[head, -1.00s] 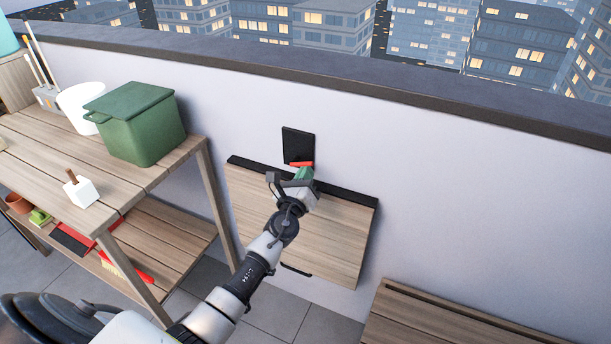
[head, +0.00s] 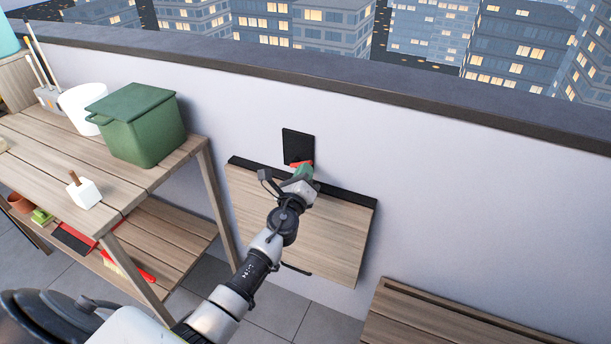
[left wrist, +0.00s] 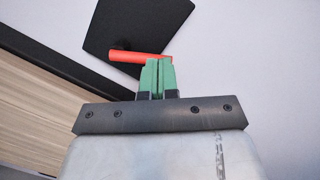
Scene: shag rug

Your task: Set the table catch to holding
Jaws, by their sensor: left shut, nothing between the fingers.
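The catch is a black plate (head: 297,143) on the pale wall with a red lever (head: 302,163) at its lower end. The wooden table panel (head: 330,235) sits below it along the wall, with a black strip at its upper edge. My left gripper (head: 301,171) is shut and empty, its green fingertips at the lever. In the left wrist view, the red lever (left wrist: 138,57) lies across the lower part of the black plate (left wrist: 145,22). The closed fingertips (left wrist: 159,64) overlap its right end; whether they touch is unclear. My right gripper is out of view.
A wooden shelf bench (head: 150,180) stands on the left, with a green lidded bin (head: 145,130), a white pot (head: 80,105) and a white block with a wooden handle (head: 84,192). A slatted wooden bench (head: 430,318) is at the lower right. The wall right of the panel is clear.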

